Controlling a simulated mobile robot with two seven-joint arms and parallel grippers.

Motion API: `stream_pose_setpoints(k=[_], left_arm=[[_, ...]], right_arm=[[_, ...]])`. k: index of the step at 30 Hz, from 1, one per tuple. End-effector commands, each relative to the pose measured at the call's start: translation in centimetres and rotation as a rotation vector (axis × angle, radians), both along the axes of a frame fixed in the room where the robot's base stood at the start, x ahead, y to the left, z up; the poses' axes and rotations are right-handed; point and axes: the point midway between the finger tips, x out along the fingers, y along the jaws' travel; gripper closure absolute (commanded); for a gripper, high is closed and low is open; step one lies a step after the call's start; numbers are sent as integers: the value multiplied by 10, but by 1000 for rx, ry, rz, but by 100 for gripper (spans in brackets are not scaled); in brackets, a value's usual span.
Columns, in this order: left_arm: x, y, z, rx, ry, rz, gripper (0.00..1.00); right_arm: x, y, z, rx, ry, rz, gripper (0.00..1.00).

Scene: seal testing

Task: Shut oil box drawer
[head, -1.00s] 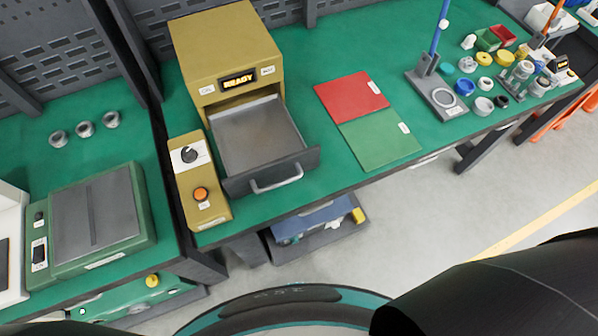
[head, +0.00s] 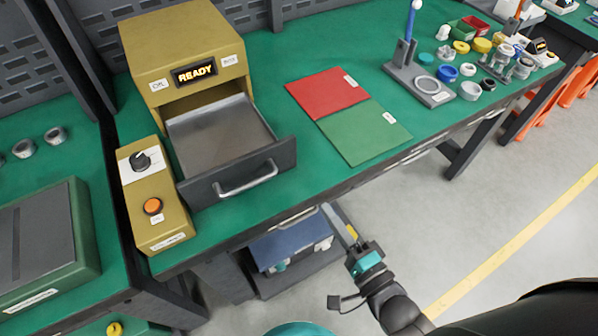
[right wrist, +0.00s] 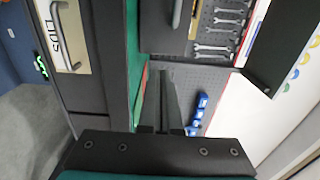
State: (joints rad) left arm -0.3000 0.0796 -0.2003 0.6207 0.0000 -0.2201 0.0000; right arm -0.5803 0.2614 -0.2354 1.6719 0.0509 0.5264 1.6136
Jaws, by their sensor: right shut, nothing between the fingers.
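The oil box (head: 185,48) is a yellow box with a lit READY display at the back left of the green bench. Its grey drawer (head: 240,172) is pulled well out, with an empty-looking metal tray inside. The drawer's bar handle (head: 247,181) faces the front. My right gripper (head: 331,210) is shut and empty, in front of the bench edge, to the right of the drawer and apart from it. The right wrist view shows its fingers (right wrist: 163,78) close together. My left gripper is out of view.
A yellow control box (head: 155,195) with a knob and orange button stands left of the drawer. Red (head: 327,92) and green (head: 364,130) mats lie to the right. A stand (head: 418,82) and small parts are farther right. The floor in front is clear.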

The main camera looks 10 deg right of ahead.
Motion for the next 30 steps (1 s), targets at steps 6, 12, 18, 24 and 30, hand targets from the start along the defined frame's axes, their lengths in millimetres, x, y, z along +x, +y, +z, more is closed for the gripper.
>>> stream_pose_setpoints(k=[6,12,18,24,30], left_arm=[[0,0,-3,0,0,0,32],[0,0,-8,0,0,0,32],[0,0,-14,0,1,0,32],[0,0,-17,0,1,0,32],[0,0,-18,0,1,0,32]], right_arm=[[34,11,1,-1,-4,-1,100],[72,23,0,-3,-3,-1,100],[105,34,-1,-4,-1,-1,100],[124,40,-1,-5,2,-1,100],[129,42,0,-5,2,-1,100]])
